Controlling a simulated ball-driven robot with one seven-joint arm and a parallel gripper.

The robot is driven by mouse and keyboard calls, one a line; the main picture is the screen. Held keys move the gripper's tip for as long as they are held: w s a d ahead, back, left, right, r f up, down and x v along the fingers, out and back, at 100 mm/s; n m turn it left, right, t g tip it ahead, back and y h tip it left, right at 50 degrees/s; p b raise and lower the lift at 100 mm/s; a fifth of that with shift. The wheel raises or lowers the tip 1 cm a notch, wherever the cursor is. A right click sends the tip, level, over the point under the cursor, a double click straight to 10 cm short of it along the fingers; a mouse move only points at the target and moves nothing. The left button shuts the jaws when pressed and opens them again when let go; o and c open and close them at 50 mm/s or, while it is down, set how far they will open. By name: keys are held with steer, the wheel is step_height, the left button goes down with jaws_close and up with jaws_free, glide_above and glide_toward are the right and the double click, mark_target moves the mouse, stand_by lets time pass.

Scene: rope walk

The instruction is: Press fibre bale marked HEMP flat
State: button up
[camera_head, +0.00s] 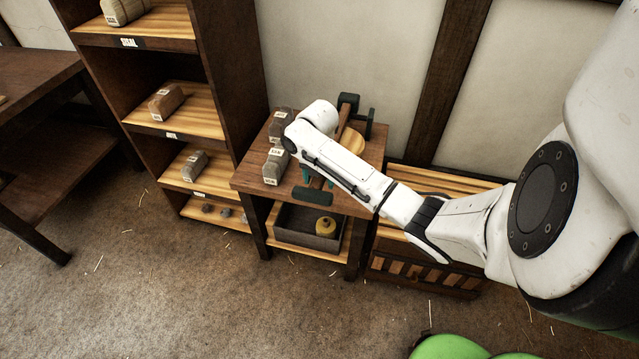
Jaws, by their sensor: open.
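Two grey-brown bales stand on the dark wooden table: one near the front (276,166) and one behind it (281,124). Each has a small pale label, too small to read, so I cannot tell which is HEMP. A press-like device with a dark metal frame (369,122) stands at the table's back right, partly hidden by my arm. My gripper (317,179) points down over the table, right of the front bale. Its teal fingers are open and partly hidden by my wrist; I see nothing between them.
A tall shelf unit (227,80) at left holds a bale on each of several shelves, with small grey lumps at the bottom. A dark tray (292,227) with a yellow object (325,226) sits under the table. A slatted crate (425,274) stands right.

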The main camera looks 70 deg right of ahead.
steer(key=r, duration=0.7)
steer(key=shift+a+r, duration=0.2)
steer(key=shift+r, duration=0.05)
steer(key=shift+c, duration=0.3)
